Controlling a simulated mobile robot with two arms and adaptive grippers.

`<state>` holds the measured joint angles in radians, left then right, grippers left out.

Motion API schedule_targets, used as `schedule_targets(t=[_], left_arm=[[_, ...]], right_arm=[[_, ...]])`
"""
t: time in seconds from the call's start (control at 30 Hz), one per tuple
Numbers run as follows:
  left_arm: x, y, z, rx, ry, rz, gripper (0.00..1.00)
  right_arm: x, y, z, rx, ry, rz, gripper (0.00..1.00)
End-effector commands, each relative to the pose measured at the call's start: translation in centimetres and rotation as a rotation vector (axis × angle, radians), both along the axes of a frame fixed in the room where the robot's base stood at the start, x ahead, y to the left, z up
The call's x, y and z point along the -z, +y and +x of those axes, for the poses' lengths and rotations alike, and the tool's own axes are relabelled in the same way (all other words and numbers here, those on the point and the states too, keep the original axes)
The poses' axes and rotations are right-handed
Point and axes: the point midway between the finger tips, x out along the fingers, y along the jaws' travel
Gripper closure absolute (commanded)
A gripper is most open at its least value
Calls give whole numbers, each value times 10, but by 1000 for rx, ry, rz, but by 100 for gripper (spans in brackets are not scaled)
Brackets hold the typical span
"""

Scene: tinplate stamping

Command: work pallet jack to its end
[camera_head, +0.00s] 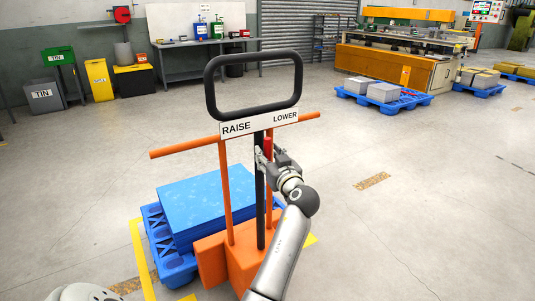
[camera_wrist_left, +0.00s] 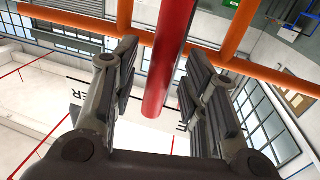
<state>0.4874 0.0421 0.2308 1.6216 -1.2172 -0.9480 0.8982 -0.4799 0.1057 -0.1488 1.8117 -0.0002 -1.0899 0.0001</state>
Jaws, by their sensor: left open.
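The pallet jack has an orange frame (camera_head: 226,190), a black loop handle (camera_head: 209,95) and a white plate (camera_head: 260,125) reading RAISE at left and LOWER at right. A red lever (camera_head: 268,146) stands by the black post below the plate, nearer the LOWER side. My left gripper (camera_head: 268,157) is at this lever. In the left wrist view, the red lever (camera_wrist_left: 168,60) runs between the two spread fingers of my left gripper (camera_wrist_left: 160,60), with gaps visible on both sides. My right gripper is not in view.
A blue stack (camera_head: 205,195) lies on a blue pallet (camera_head: 155,232) behind the jack's frame. An orange crossbar (camera_head: 180,147) sticks out left. Another blue pallet with grey blocks (camera_head: 350,93) stands far right. The floor right of the jack is clear.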

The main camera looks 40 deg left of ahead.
Motion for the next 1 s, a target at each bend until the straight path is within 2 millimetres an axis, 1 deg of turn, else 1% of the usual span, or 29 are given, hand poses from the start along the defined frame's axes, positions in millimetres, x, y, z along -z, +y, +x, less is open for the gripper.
schedule_targets(t=[0.03,0.17,0.43,0.47,0.7,0.77,1.0], left_arm=[[0,5,2,-1,1,0,59],[0,11,6,0,0,-1,59],[1,12,6,1,0,-1,59],[1,12,6,1,0,-1,62],[1,12,6,1,0,-1,93],[1,12,6,1,0,-1,100],[1,12,6,1,2,-1,100]], right_arm=[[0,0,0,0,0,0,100],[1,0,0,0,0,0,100],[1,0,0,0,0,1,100],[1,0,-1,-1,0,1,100],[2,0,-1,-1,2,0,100],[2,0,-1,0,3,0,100],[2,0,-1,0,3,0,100]])
